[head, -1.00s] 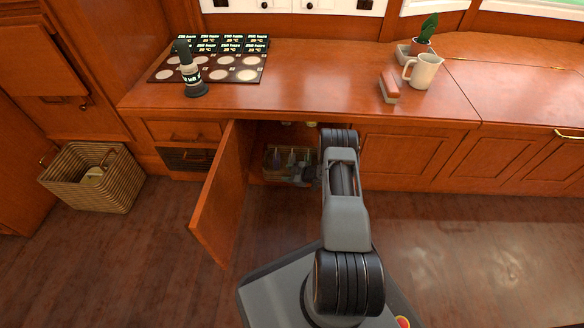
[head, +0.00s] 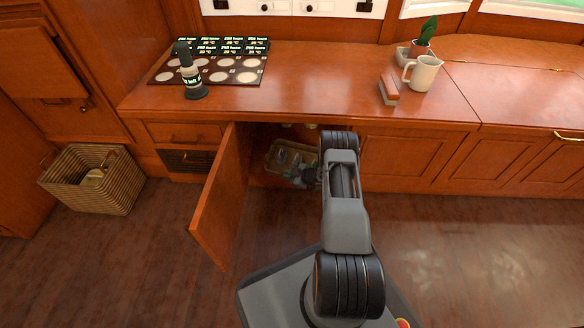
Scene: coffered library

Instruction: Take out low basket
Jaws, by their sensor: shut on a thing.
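A low basket (head: 273,158) with several items in it sits inside the open lower cabinet, under the counter. It looks tilted, with its left side higher than its right. My gripper (head: 304,176) is at the basket's right front side and is shut on it. My arm hides the basket's right end and part of the gripper, so the fingertips are hard to make out.
The cabinet door (head: 221,195) stands open to the left of the basket. A wicker basket (head: 118,190) is on the floor at left. Floor in front is clear.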

